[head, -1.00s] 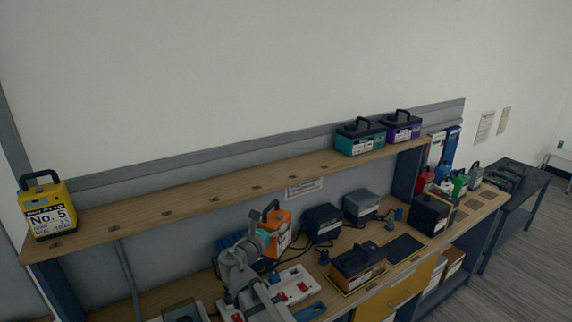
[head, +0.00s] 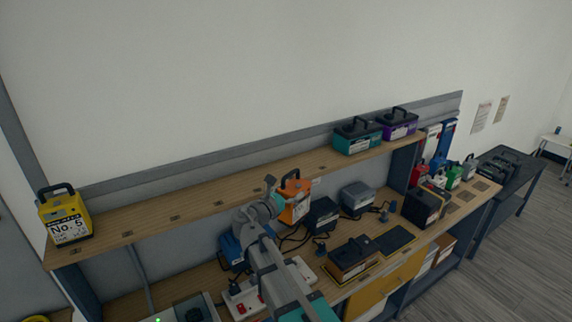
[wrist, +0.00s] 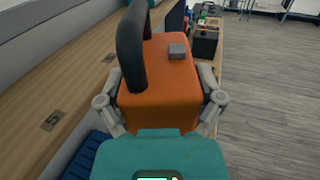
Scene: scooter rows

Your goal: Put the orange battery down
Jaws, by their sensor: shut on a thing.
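The orange battery (head: 297,200) has a black carry handle and is held in front of the upper shelf's edge, above the bench. In the wrist view the orange battery (wrist: 160,82) fills the middle, with its black handle upright at the left. My gripper (head: 280,203) is shut on the battery; in the wrist view its fingers press the battery's two sides. The battery's underside and the fingertips' exact contact are hidden. The upper shelf (head: 170,216) has a long bare stretch with several dark slot marks.
A yellow battery marked No. 5 (head: 66,215) stands at the shelf's left end. A teal battery (head: 357,137) and a purple battery (head: 397,124) stand at its right. Below are a power strip (head: 243,298), dark chargers (head: 322,215) and a brown-black battery (head: 352,258).

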